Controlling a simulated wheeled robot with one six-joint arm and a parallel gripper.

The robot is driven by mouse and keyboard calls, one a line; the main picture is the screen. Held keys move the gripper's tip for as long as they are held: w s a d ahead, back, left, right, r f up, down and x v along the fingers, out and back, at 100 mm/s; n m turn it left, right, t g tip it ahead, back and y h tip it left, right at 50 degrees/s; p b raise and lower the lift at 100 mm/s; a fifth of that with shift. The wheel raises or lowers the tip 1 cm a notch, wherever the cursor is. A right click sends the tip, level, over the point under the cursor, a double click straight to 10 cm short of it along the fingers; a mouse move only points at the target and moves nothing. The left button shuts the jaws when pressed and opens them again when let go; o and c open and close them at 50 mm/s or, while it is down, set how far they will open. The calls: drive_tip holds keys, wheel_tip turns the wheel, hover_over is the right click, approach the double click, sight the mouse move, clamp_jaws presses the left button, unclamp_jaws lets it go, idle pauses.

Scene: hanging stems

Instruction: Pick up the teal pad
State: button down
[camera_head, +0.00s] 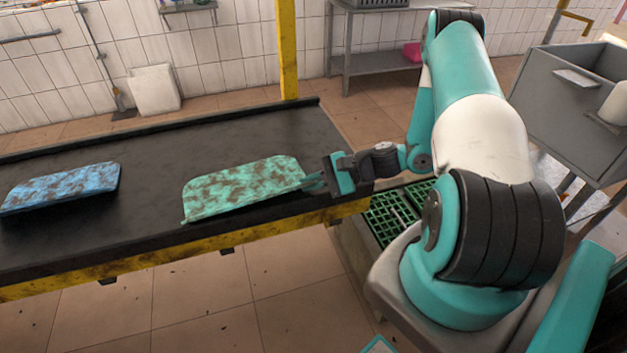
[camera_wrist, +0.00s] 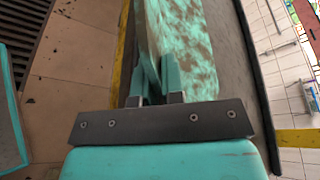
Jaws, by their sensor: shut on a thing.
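The teal pad (camera_head: 240,187) is a flat, rounded slab with brown stains, over the right part of the dark belt. Its near edge looks tilted up or shifted off the belt; I cannot tell how far it is lifted. My gripper (camera_head: 314,182) is at the pad's right end and is shut on it. In the wrist view the pad (camera_wrist: 190,40) runs away from the fingers (camera_wrist: 158,78), which close on its near end. The fingertips are partly hidden by the pad.
The black belt (camera_head: 160,145) has a yellow frame along its front. A blue stained pad (camera_head: 62,187) lies at the left. A yellow post (camera_head: 287,50) stands behind. Green crates (camera_head: 392,210) are below the belt's right end. A grey bin (camera_head: 560,110) stands at the right.

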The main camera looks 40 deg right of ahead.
drive_tip(key=c, duration=1.1)
unclamp_jaws()
drive_tip(key=shift+c, duration=0.2)
drive_tip(key=b+v, duration=0.1)
drive_tip(key=v, duration=1.6)
drive_tip(key=shift+s+d, duration=0.1)
drive_tip(key=shift+d, duration=0.05)
